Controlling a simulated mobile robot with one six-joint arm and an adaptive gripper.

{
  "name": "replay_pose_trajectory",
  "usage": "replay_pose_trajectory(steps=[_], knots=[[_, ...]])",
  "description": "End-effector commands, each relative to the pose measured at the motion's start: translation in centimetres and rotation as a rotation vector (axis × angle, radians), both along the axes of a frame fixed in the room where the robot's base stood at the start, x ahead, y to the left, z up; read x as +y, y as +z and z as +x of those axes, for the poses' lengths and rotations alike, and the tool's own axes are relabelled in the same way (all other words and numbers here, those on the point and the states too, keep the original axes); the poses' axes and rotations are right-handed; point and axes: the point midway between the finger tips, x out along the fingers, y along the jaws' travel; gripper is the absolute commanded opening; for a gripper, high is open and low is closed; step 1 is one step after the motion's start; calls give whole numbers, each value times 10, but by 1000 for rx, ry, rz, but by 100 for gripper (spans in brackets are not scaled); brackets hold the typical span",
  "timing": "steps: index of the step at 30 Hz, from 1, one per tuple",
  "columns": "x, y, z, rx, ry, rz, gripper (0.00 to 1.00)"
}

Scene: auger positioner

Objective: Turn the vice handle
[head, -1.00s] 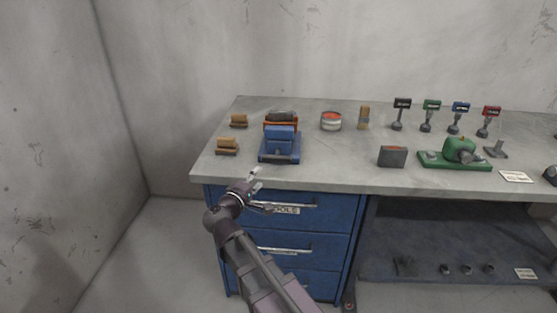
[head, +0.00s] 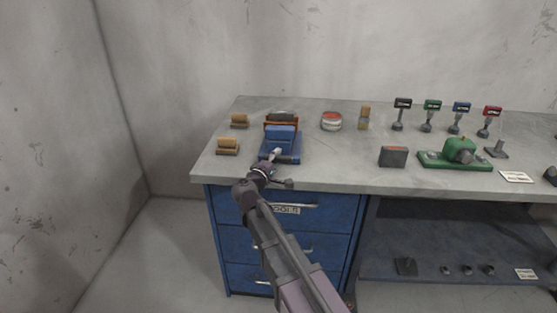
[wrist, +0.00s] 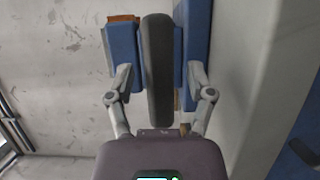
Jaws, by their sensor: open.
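The blue vice (head: 281,133) stands near the front left of the bench top, with orange and dark parts behind its blue front jaw. A dark grey bar, which looks like the vice handle (wrist: 158,50), runs lengthwise between my fingers in the wrist view, with blue vice parts on both sides. My gripper (head: 270,158) is at the front of the vice, just above the bench edge. It is open, with one finger on each side of the bar; the wrist view shows the fingers (wrist: 160,80) apart. I cannot tell if either finger touches the bar.
The grey bench (head: 340,172) has blue drawers (head: 232,245) below. Two tan blocks (head: 228,146) lie left of the vice. Bare bench lies between vice and box.

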Motion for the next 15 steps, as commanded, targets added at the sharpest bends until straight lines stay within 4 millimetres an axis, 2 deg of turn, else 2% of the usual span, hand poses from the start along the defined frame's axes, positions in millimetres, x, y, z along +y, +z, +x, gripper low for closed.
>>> replay_pose_trajectory(steps=[9, 10, 15], knots=[[-1, 0, 2, 0, 0, 0, 69], [-1, 0, 2, 0, -1, 0, 66], [-1, 0, 2, 0, -1, 0, 15]])
